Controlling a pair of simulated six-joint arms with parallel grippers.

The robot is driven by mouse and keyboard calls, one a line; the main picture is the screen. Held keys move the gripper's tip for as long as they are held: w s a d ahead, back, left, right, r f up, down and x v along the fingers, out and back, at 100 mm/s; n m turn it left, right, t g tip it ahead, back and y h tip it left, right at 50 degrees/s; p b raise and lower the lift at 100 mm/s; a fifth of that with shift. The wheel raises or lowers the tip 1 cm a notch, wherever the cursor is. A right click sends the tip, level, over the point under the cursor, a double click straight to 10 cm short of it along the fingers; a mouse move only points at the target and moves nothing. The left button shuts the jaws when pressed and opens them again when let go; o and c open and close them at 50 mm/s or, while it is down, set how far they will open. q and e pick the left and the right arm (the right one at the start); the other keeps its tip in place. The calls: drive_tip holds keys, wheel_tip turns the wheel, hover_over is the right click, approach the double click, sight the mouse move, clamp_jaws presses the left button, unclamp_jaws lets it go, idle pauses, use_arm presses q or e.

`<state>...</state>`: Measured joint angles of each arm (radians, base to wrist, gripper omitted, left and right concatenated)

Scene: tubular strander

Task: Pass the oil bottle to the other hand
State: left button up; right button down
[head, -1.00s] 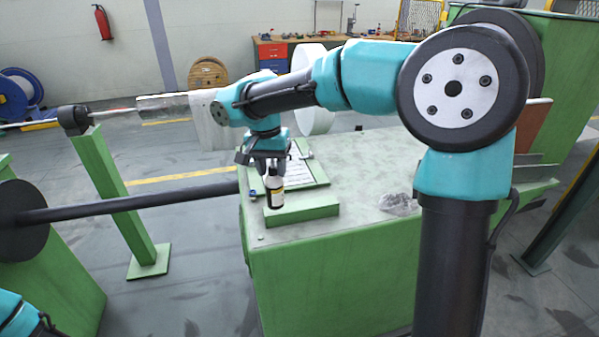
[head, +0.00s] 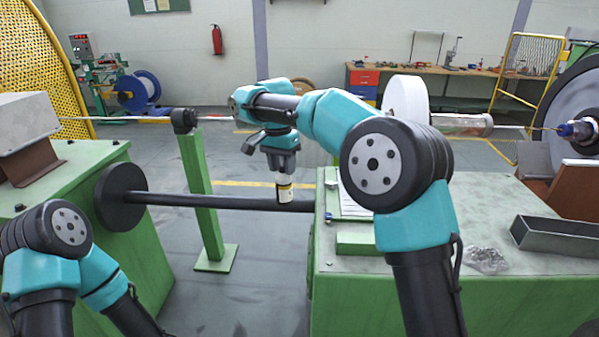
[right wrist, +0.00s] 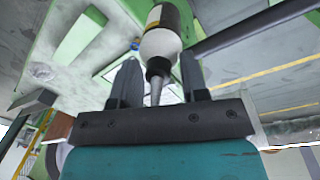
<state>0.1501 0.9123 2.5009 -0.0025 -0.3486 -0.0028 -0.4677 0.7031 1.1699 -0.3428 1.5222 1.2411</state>
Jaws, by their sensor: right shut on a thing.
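The oil bottle (head: 284,188), pale with a dark and yellowish label band, hangs roughly upright below my right gripper (head: 281,168) in the head view. The gripper is shut on its upper end. In the right wrist view the bottle (right wrist: 160,42) has its tapered nozzle pointing back between the fingers of the gripper (right wrist: 158,78). The bottle appears over the gap between the two green machine bodies, in front of the dark bar. My left arm shows at the lower left of the head view, but its gripper is out of the picture.
A dark horizontal bar (head: 220,202) spans from the left green machine (head: 95,270) to the right green cabinet (head: 345,295). A clipboard (head: 350,200), a green block (head: 356,243) and a grey metal channel (head: 558,240) are on the cabinet top.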

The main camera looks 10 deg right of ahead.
sight(284, 180)
drive_tip(key=shift+w+a+r, duration=0.2)
drive_tip(key=shift+w+a, duration=0.55)
drive_tip(key=shift+a, duration=0.2)
drive_tip(key=shift+w+a+r, duration=0.15)
drive_tip(key=shift+w+a, duration=0.6)
drive_tip(key=shift+a, duration=0.2)
